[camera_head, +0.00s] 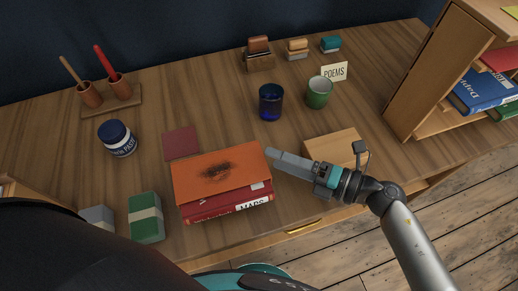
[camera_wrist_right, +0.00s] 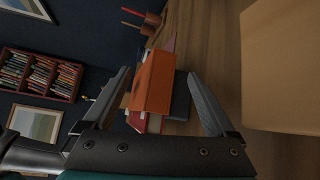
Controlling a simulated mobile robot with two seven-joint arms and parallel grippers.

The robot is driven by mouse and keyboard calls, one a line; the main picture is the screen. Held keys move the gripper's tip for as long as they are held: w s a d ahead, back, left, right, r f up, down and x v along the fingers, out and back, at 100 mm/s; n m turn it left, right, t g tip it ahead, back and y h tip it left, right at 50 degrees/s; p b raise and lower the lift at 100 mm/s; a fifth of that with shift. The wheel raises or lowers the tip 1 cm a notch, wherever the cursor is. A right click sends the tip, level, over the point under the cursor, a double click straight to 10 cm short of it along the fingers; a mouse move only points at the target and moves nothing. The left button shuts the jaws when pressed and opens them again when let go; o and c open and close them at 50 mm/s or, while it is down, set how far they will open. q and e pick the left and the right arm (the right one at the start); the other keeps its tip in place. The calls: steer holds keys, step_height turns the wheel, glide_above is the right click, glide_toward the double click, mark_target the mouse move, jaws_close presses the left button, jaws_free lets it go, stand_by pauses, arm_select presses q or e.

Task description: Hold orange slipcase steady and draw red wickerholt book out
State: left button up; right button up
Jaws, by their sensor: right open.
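The orange slipcase (camera_head: 205,163) lies flat on the wooden desk, with a dark smudge on its upper face. Red book spines (camera_head: 225,205) show at its front side, one with white lettering; I cannot tell which is the wickerholt book. My right gripper (camera_head: 271,154) is beside the slipcase's right end, fingers pointing left toward it. In the right wrist view the open fingers (camera_wrist_right: 158,72) frame the orange slipcase (camera_wrist_right: 154,92), with nothing held; whether they touch it I cannot tell. Red (camera_wrist_right: 137,122) shows beside the slipcase there. My left gripper is not in view.
A light wooden block (camera_head: 333,147) lies just behind my right gripper. A green block (camera_head: 146,217) and paste jar (camera_head: 117,138) stand left of the slipcase. A dark red flat square (camera_head: 181,143) lies behind it. Blue (camera_head: 270,102) and green (camera_head: 319,92) cups stand farther back.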

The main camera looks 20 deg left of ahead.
mark_target(257, 151)
steer(key=x, duration=0.6)
steer(key=shift+a, duration=0.1)
jaws_close()
stand_by(0.6)
stand_by(0.8)
